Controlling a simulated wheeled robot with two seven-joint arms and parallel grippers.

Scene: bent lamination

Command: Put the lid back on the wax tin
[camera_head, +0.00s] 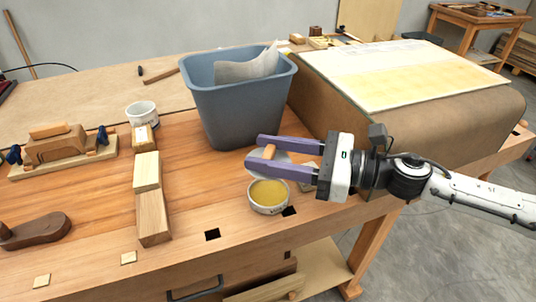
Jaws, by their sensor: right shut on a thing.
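The wax tin (268,209) is a round, pale open tin with yellow wax (268,192) inside, standing upright near the front edge of the workbench. My right gripper (254,151) comes in from the right with its purple fingers on either side of the small wooden knob of the grey round lid (260,174). It is shut on the lid, which shows just behind the tin, its near edge close to the tin's far rim. I cannot tell how high the lid is above the bench. The fingers hide part of the lid. My left gripper is not in view.
A blue-grey bin (238,105) stands close behind the lid. A brown padded form (425,125) with a pale sheet on top stands at the right. Wood blocks (147,171), a white cup (142,113) and a plane (40,231) lie left. Bare bench lies between blocks and tin.

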